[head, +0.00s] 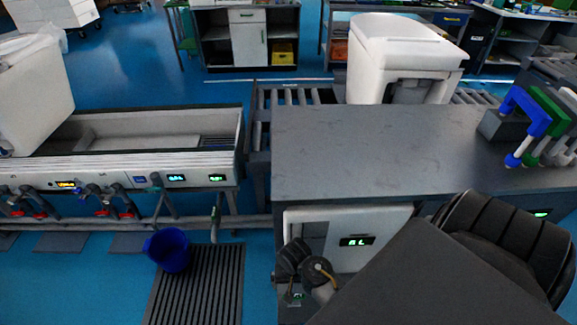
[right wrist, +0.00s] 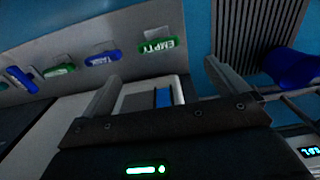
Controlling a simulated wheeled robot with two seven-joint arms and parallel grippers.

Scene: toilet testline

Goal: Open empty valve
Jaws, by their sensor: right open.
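In the right wrist view my right gripper (right wrist: 163,70) is open, its two fingers apart and nothing clamped between them. A green piece marked EMPTY (right wrist: 163,46) is on a grey panel, beyond the fingertips and apart from them. Whether this piece is the valve handle or only its label cannot be told. Blue (right wrist: 103,58) and green (right wrist: 58,71) pieces follow it to the left. A light block with a blue strip (right wrist: 164,97) shows between the fingers. In the head view, dark parts low in the middle look like my right gripper (head: 305,271). My left gripper is not in view.
The grey worktop (head: 370,150) carries blue and green handles (head: 533,115) at right. A white cabinet (head: 385,224) with a lit display is below it. A blue bucket (head: 170,250) stands by a floor grate (head: 205,295). A white toilet unit (head: 390,50) sits behind.

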